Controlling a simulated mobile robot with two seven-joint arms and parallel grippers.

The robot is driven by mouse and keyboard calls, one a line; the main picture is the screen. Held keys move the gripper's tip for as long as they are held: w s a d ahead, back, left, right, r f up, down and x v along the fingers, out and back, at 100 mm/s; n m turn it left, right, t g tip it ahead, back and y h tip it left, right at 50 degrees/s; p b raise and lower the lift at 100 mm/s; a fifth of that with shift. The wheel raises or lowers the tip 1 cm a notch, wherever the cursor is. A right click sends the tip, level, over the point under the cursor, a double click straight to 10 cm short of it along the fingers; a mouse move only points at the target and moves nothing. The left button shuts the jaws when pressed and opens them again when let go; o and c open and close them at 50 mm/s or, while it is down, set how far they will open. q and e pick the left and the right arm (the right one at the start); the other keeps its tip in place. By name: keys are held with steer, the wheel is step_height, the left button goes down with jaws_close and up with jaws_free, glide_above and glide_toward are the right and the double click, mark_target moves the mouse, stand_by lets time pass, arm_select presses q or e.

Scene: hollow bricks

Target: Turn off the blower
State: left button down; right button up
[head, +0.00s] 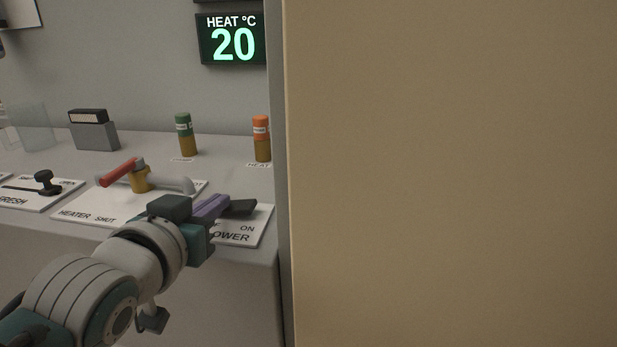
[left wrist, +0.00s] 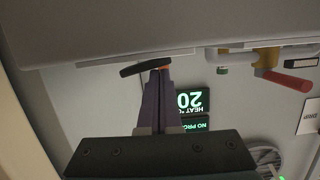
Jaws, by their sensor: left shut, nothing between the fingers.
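The blower panel (head: 255,229) is a white plate at the bench's right front, with "ON" and part of the word "BLOWER" showing. A dark paddle-like handle (head: 242,207) stands over it; it also shows in the left wrist view as a dark bar (left wrist: 140,69). My left gripper (head: 222,203) is shut and empty, with its purple fingers pointing at the handle. In the left wrist view its fingertips (left wrist: 160,72) overlap the bar; I cannot tell whether they touch it. My gripper hides part of the panel. My right gripper is not in view.
A tan panel (head: 450,170) fills the right side, close to the blower panel. Left of my gripper is the heater valve with a red handle (head: 119,172). Green (head: 184,134) and orange (head: 262,138) capped cylinders stand behind. A display (head: 232,40) reads HEAT 20.

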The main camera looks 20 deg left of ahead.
arm_select(q)
steer(key=r+p, duration=0.5)
steer(key=shift+a+r, duration=0.25)
steer(key=shift+a, duration=0.1)
steer(key=s, duration=0.2)
steer(key=shift+s+d+f, duration=0.25)
steer(key=shift+s+f, duration=0.05)
steer(key=shift+f, duration=0.1)
steer(key=v, duration=0.7)
steer(key=shift+s+p, duration=0.25)
steer(key=shift+p, duration=0.1)
